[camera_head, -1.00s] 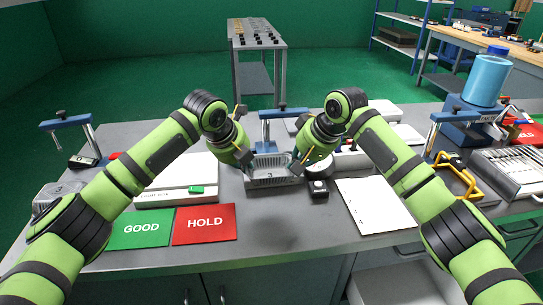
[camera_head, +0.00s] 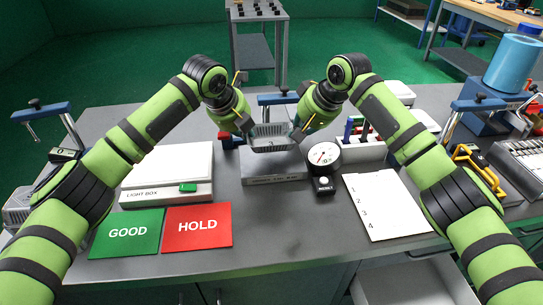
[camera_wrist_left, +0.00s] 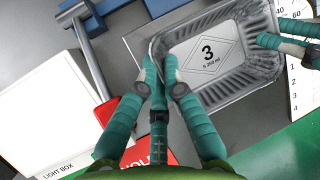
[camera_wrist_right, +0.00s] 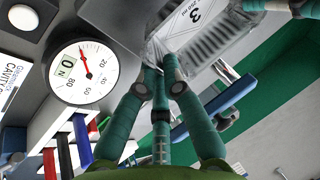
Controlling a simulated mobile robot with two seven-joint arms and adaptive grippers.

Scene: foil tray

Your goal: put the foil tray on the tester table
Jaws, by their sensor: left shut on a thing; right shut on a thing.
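The foil tray (camera_head: 272,146) is a silver ribbed tray with a diamond label numbered 3, clear in the left wrist view (camera_wrist_left: 238,75) and partly seen in the right wrist view (camera_wrist_right: 205,40). My left gripper (camera_head: 248,127) is shut on its left rim and my right gripper (camera_head: 297,133) on its right rim. The tray looks roughly level and raised. Below it in the head view is a low grey block (camera_head: 275,181) with lettering on its front, apparently the tester table. The tray hides its back part; I cannot tell the exact gap.
A round dial gauge (camera_head: 323,155) stands right of the block, with a small black unit in front. A blue clamp bar (camera_head: 280,98) is behind the tray. A light box (camera_head: 168,180), green GOOD mat (camera_head: 127,233) and red HOLD mat (camera_head: 197,227) lie left; a numbered sheet (camera_head: 385,207) lies right.

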